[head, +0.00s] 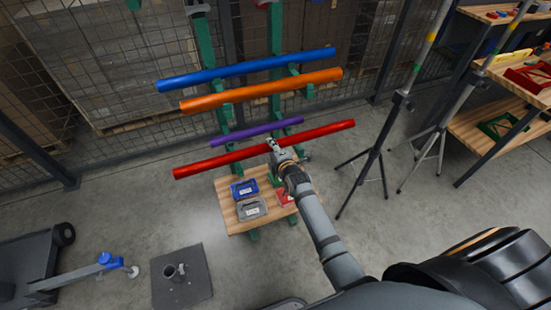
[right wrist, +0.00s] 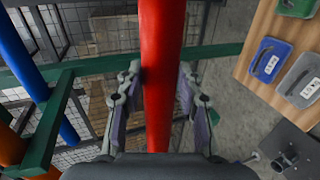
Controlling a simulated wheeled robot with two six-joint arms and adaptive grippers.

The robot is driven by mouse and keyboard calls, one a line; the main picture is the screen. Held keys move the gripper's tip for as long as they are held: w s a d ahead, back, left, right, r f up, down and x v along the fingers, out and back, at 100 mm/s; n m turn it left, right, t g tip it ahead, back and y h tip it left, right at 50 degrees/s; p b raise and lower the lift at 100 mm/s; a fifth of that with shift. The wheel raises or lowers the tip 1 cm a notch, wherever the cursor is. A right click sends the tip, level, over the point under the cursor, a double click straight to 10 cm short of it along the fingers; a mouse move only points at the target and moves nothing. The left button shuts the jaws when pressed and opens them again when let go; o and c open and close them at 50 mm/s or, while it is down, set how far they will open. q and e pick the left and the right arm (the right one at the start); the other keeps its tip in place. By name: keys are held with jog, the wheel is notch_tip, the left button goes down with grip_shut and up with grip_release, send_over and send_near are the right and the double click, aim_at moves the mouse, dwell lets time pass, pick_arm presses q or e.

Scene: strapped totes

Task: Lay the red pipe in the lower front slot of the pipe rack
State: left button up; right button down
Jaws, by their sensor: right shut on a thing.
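The red pipe (head: 220,158) is held roughly level, tilted up to the right, in front of the green pipe rack (head: 205,42). My right gripper (head: 273,146) is shut on the red pipe right of its middle. In the right wrist view the red pipe (right wrist: 162,60) runs between the two fingers (right wrist: 158,85), and a green rack arm (right wrist: 220,53) crosses behind it. Whether the pipe touches that arm I cannot tell. A purple pipe (head: 257,132) lies on the rack just above and behind the red one. My left gripper is out of view.
An orange pipe (head: 262,90) and a blue pipe (head: 246,69) lie higher on the rack. A wooden shelf (head: 232,215) below holds blue, grey and red boxes. Tripod stands (head: 372,160) are at right, a trolley (head: 25,262) at left. A mesh fence stands behind.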

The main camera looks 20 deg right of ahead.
jog(key=w+b, duration=0.2)
jog(key=w, duration=0.1)
jog(key=shift+w, duration=0.1)
notch_tip(320, 180, down, 7)
jog(key=b, duration=0.4)
jog(key=shift+r, duration=0.1)
jog(key=c, duration=0.9)
grip_release()
jog(key=shift+o, duration=0.6)
